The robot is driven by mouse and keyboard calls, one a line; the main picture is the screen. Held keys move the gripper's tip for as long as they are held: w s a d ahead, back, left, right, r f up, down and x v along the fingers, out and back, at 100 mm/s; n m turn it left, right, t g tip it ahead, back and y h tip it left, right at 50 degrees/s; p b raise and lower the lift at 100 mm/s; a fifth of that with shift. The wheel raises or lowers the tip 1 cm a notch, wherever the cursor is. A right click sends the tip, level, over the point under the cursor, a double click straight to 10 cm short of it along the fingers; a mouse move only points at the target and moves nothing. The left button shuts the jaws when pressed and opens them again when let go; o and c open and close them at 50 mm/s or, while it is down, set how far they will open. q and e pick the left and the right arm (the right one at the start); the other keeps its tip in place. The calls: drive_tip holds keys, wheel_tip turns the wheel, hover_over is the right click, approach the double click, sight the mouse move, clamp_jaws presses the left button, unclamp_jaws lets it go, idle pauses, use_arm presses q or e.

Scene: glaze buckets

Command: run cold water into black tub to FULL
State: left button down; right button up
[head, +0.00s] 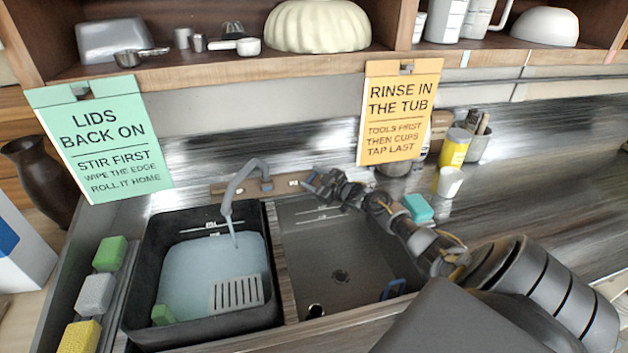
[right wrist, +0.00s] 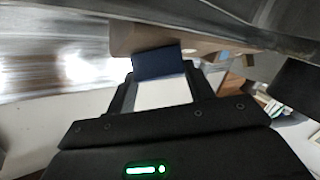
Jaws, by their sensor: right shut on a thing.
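The black tub (head: 142,278) stands in the left sink basin, with pale blue water (head: 190,272) in it. Pale level marks (head: 208,231) show on its back wall, and the water's far edge lies close below them. The grey tap spout (head: 237,184) hangs over the tub, and a thin stream (head: 233,236) falls into the water. My right gripper (head: 313,182) is at the tap base's right end. In the right wrist view it is shut on a dark blue tap handle (right wrist: 158,62). My left gripper is not in view.
A slotted grate (head: 237,292) and a green block (head: 163,315) show in the tub. The right basin (head: 335,255) is mostly empty beneath my right arm. Sponges (head: 95,293) line the left edge. An orange sign (head: 398,110) hangs behind my gripper, below the shelf.

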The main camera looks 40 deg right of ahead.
drive_tip(key=o, duration=1)
drive_tip(key=shift+s, duration=0.1)
drive_tip(key=shift+s+d+r+b, duration=0.15)
drive_tip(key=shift+s+r+b, duration=0.15)
drive_tip(key=shift+s, duration=1.45)
drive_tip(key=shift+s+d+r+b, duration=0.15)
drive_tip(key=shift+s+b, duration=0.15)
drive_tip(key=shift+s, duration=1.5)
drive_tip(key=shift+s+d+r+b, duration=0.15)
drive_tip(key=shift+s+r+b, duration=0.15)
drive_tip(key=shift+s, duration=1.45)
